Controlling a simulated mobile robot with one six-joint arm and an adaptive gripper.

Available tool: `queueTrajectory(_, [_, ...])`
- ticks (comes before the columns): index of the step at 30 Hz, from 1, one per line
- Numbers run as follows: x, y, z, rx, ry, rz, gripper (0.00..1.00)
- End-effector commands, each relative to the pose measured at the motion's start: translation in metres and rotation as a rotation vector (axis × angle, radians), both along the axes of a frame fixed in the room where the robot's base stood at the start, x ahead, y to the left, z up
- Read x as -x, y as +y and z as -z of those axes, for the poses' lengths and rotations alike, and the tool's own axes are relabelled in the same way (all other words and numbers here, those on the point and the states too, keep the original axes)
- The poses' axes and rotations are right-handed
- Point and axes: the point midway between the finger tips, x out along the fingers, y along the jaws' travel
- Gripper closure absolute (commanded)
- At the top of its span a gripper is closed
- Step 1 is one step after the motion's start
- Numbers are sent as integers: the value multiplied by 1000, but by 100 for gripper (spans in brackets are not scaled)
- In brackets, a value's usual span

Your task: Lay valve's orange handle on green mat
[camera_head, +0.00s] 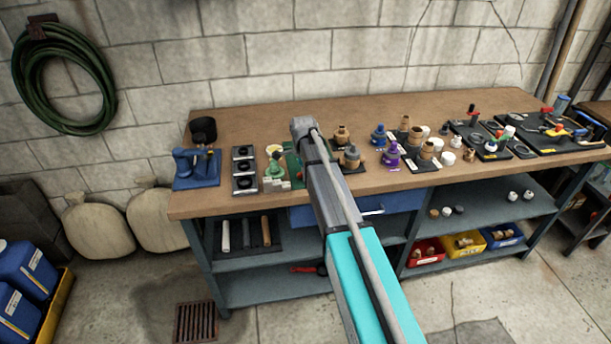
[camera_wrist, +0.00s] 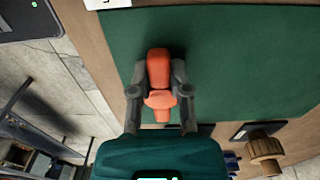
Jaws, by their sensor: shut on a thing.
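The orange handle (camera_wrist: 158,70) is between the two grey fingers of my gripper (camera_wrist: 160,80) in the wrist view. My gripper is shut on it. The handle is over the green mat (camera_wrist: 240,50), which fills much of the wrist view; I cannot tell whether it touches the mat. In the head view only a strip of the green mat (camera_head: 292,164) shows beside my arm. My arm hides the gripper and the handle there.
The wooden workbench (camera_head: 245,125) is crowded right of my arm with brown and purple fittings and dark trays. A black tray with round pieces (camera_head: 245,170) and a blue vise (camera_head: 194,166) stand left of the mat.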

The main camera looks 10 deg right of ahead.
Motion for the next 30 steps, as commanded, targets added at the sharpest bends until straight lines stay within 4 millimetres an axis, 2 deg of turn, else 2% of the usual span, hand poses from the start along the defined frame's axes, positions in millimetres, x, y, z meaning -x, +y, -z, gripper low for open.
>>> queueTrajectory(8, [0, 0, 4, 0, 0, 0, 100])
queueTrajectory(9, [0, 0, 3, 0, 0, 0, 73])
queueTrajectory(14, [0, 0, 3, 0, 0, 0, 43])
queueTrajectory(30, [0, 0, -1, 0, 0, -1, 42])
